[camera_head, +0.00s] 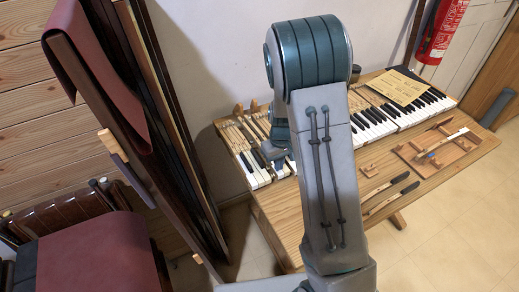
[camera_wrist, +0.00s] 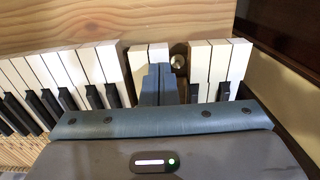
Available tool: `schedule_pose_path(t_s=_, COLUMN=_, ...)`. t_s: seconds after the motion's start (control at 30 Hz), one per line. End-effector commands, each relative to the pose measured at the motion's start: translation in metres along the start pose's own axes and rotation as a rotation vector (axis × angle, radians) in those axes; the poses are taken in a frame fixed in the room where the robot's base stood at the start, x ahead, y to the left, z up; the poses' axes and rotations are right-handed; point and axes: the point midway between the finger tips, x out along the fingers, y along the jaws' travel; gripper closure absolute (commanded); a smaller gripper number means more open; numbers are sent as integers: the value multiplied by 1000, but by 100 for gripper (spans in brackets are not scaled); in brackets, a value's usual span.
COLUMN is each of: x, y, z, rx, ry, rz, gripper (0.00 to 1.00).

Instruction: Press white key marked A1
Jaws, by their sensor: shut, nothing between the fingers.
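The piano keyboard's white keys show in the head view (camera_head: 253,174) at the left end of the table, and in the wrist view (camera_wrist: 220,62). No letter marking is readable, so I cannot tell which white key is A1. My gripper (camera_wrist: 158,72) is shut and empty, with its blue-grey fingertips over the white keys beside a gap. I cannot tell whether they touch a key. The fingers hide part of the keys under them. In the head view my gripper (camera_head: 279,163) is low over the left-end keys, and my arm hides the keyboard's middle.
A round metal piece (camera_wrist: 179,58) shows in a gap between keys. The wooden table (camera_head: 440,160) carries a paper sheet (camera_head: 398,87), a wooden tray (camera_head: 437,148) and tools (camera_head: 390,190) at the right. Dark upright panels (camera_head: 150,110) stand close left of the keyboard.

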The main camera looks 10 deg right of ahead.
Motion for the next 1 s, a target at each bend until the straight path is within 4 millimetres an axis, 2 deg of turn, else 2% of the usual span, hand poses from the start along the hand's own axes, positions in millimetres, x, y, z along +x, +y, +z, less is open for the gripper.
schedule_pose_path(t_s=0.33, x=16, y=0, z=0, rx=0, ry=0, rz=0, gripper=100)
schedule_pose_path(t_s=0.53, x=14, y=0, z=0, rx=0, ry=0, rz=0, gripper=100)
schedule_pose_path(t_s=1.0, x=-16, y=0, z=0, rx=0, ry=0, rz=0, gripper=100)
